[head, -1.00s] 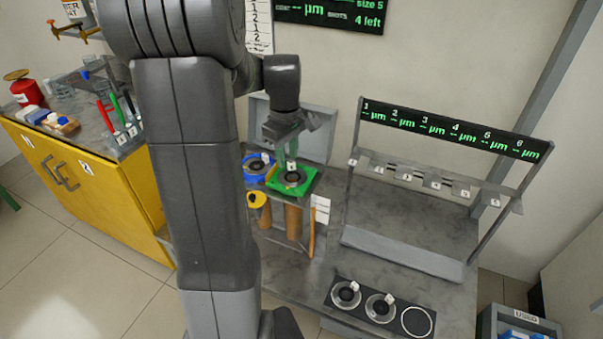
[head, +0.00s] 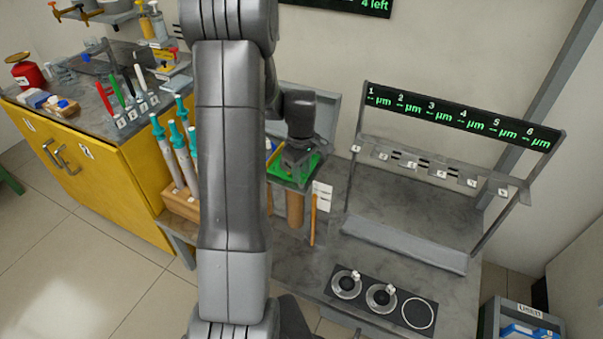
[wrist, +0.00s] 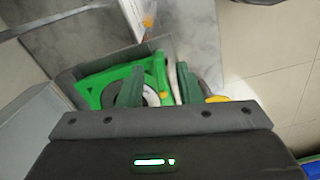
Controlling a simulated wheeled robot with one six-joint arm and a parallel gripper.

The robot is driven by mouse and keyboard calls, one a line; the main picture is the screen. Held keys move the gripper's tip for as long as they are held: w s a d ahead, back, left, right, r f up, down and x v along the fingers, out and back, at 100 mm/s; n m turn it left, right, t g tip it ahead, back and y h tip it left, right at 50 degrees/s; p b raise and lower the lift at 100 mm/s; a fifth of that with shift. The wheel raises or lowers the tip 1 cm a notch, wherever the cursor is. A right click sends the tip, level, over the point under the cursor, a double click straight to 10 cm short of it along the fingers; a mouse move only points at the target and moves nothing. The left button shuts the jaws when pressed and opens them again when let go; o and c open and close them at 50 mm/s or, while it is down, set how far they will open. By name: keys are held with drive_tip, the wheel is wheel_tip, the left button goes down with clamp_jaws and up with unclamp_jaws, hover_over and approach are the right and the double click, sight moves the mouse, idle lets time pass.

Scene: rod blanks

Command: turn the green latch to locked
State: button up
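A green square fixture (head: 283,166) sits on the bench below the grey lidded box in the head view, mostly hidden by my gripper (head: 297,168). In the wrist view the green fixture (wrist: 95,88) shows as a frame around a pale ring, with a green bar and small orange marks between my fingers. I cannot tell which part is the latch or which way it is turned. My gripper's two green fingers (wrist: 158,88) are apart, one on each side of the bar, low over the fixture. I cannot tell whether they touch it.
A rack with a numbered display (head: 455,122) stands to the right. A panel with round dials (head: 382,299) lies in front. Teal-capped rods (head: 178,152) stand in a wooden block at left.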

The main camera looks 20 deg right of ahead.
drive_tip(key=shift+f, duration=0.55)
clamp_jaws()
drive_tip(key=shift+m, duration=0.3)
drive_tip(key=m, duration=0.3)
drive_tip(key=shift+m, duration=2)
